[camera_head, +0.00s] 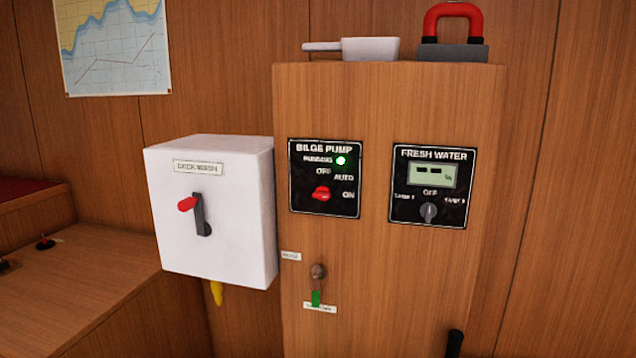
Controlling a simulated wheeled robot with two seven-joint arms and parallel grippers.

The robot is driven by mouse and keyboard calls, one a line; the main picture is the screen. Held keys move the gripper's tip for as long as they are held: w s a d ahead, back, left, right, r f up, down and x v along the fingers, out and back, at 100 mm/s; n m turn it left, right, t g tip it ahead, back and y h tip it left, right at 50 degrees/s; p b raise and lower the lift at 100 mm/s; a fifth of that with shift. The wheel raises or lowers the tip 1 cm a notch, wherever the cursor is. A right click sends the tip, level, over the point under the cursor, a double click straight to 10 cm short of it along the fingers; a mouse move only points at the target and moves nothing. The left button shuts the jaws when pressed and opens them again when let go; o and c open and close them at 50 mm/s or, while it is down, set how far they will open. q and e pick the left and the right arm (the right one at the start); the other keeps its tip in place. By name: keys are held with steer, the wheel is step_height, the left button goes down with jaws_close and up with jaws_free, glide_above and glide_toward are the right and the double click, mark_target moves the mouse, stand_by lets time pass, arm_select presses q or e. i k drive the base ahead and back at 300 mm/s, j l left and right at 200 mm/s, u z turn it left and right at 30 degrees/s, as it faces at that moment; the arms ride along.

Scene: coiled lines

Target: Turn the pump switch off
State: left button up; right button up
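The bilge pump panel (298,205) is a black plate on the front of the wooden cabinet, left of centre. Its red rotary switch (321,193) sits below the OFF label, with AUTO to the upper right and ON to the right. The knob lies roughly sideways; which label it points to is hard to tell at this size. The running light (341,161) glows pale green. Neither of my grippers shows in the head view, and nothing touches the switch.
A white deck wash box (240,215) with a red-tipped lever juts out left of the panel. The fresh water panel (456,214) with a grey knob is to the right. A black rod-like thing (455,343) shows at the bottom.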

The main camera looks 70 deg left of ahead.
mark_target(323, 193)
steer(key=u, duration=2.2)
